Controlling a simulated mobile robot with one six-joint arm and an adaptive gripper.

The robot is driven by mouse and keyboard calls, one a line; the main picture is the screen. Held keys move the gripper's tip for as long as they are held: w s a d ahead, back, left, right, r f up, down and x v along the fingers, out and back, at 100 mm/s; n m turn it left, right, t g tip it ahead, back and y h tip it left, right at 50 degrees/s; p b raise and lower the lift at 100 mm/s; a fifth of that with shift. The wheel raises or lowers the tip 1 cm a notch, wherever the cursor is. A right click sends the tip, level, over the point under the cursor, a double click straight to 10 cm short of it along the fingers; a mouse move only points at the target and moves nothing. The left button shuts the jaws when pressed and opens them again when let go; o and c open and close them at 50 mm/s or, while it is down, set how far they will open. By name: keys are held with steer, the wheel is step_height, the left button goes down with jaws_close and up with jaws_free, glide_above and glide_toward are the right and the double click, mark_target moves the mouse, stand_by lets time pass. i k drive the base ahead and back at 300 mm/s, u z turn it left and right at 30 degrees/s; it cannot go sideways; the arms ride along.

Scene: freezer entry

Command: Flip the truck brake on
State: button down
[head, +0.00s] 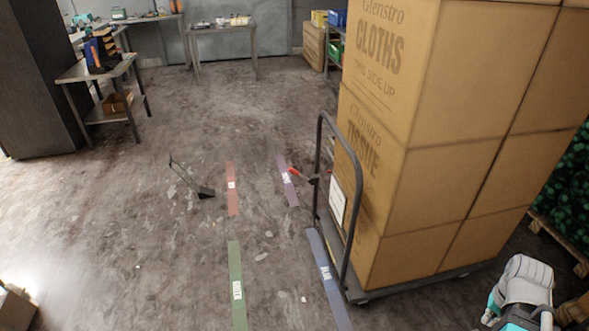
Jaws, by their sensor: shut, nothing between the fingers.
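The truck (350,285) is a flat platform cart with a dark tubular push handle (320,135) at its left end. It carries a tall stack of brown cardboard boxes. A small lever with a red tip (296,172), which looks like the truck brake, sticks out to the left from the handle frame. Its exact position, on or off, cannot be told at this size. A white and teal part of my arm shows at the bottom right, beside the truck. My gripper's fingers are not visible.
Green, red and purple floor strips (236,285) lie left of the truck. A black dustpan-like object (205,191) lies on the floor. A metal table (100,70) and a dark cabinet (40,80) stand at the left. The middle floor is mostly clear. A pallet (560,240) is at the right.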

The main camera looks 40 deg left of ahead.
mark_target(292, 171)
steer(key=u, duration=0.05)
steer(key=k, duration=0.8)
steer(key=u, duration=0.5)
steer(key=i, duration=1.75)
steer(key=z, duration=0.1)
